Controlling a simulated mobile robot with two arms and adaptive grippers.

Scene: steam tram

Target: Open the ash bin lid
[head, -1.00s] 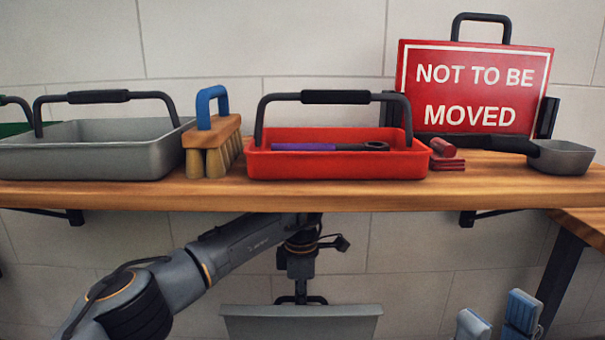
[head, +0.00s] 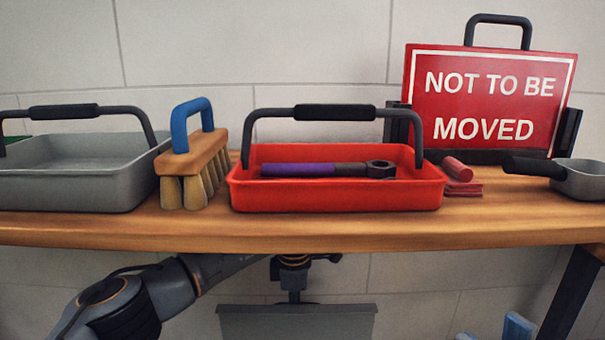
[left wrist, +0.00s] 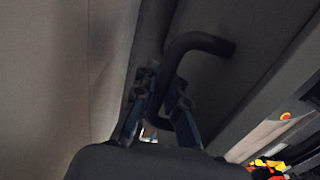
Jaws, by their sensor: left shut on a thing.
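The grey ash bin lid (head: 295,324) shows at the bottom of the head view, below the shelf, as a broad flat panel; the rest of the bin is out of frame. My left gripper (head: 295,297) is just above its upper edge, partly hidden by the shelf. In the left wrist view, the blue fingers of my left gripper (left wrist: 157,108) are shut on a dark bent handle (left wrist: 200,42). The handle is fixed to a dark, shaded panel. My right gripper is in neither view.
A wooden shelf (head: 300,234) hangs over my left arm. It carries a grey tray (head: 75,190), a brush (head: 193,170), a red tray (head: 335,197) with a wrench (head: 330,170), a red sign (head: 490,100) and a scoop (head: 585,180). Blue-topped objects (head: 517,326) stand at lower right.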

